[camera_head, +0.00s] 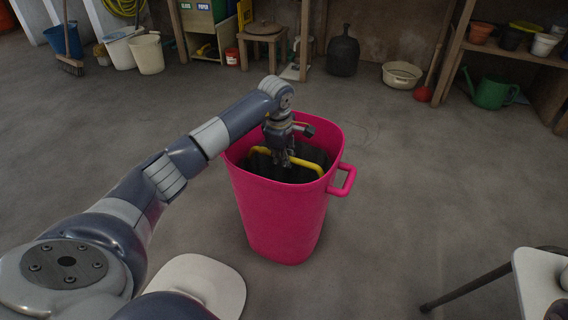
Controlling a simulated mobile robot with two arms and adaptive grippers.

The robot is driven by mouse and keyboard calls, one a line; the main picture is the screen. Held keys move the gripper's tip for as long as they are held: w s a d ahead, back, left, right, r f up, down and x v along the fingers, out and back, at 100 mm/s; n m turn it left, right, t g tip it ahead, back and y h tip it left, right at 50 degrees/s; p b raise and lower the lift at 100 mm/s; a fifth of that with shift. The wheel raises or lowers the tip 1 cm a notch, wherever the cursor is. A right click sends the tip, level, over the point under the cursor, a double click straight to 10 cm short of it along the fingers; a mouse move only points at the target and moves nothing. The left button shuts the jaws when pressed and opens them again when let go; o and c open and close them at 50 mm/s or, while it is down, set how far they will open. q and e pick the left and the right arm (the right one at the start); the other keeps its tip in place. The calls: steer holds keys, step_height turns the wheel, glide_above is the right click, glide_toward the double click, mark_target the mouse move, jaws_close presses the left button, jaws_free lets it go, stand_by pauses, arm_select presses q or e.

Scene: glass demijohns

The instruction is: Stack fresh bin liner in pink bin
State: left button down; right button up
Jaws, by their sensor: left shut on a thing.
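The pink bin (280,215) stands upright on the floor in the middle of the view, with a pink loop handle on its right side. A dark bin liner with a yellow handle (312,163) sits at least partly inside the bin. Its lower part is hidden by the bin's wall. My left gripper (284,160) reaches down over the bin's opening and is shut on the liner at its yellow handle. The fingertips are small and partly lost against the dark liner. My right gripper is not in view.
A white seat (203,283) is at the lower left, and a white-topped piece with dark legs (540,285) is at the lower right. Buckets (147,54), a stool (262,38), a dark demijohn (343,54), a basin (402,75) and a green watering can (491,91) stand farther back. Floor around the bin is clear.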

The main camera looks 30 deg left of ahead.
arm_select(q)
steer(key=shift+f, duration=0.15)
steer(key=shift+f, duration=0.25)
steer(key=c, duration=1.6)
jaws_free()
steer(key=shift+r, duration=0.1)
